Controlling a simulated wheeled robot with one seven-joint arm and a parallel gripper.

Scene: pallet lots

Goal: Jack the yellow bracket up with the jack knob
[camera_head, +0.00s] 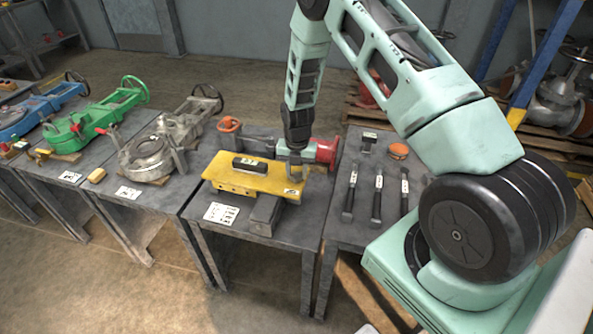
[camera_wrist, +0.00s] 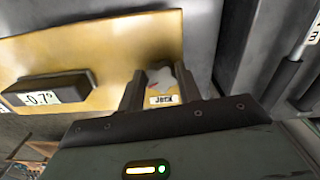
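The yellow bracket (camera_head: 228,181) lies across the middle table in the head view, with a black level (camera_head: 250,166) on top. The wrist view shows the bracket (camera_wrist: 110,40) too, and the level's display (camera_wrist: 40,97) reads about -0.7°. My gripper (camera_head: 291,170) points down at the bracket's right end. In the wrist view its two fingers (camera_wrist: 160,85) stand apart. Between them show a small label reading "Jack" (camera_wrist: 163,100) and a grey shape with a reddish patch. That shape may be the jack knob; it is partly hidden, and I cannot tell whether the fingers touch it.
A grey block (camera_head: 265,215) and a printed card (camera_head: 222,212) are at the table's front. A red round part (camera_head: 326,152) stands behind my gripper, and an orange handwheel (camera_head: 228,125) at back left. Several dark tools (camera_head: 378,195) lie on the right table.

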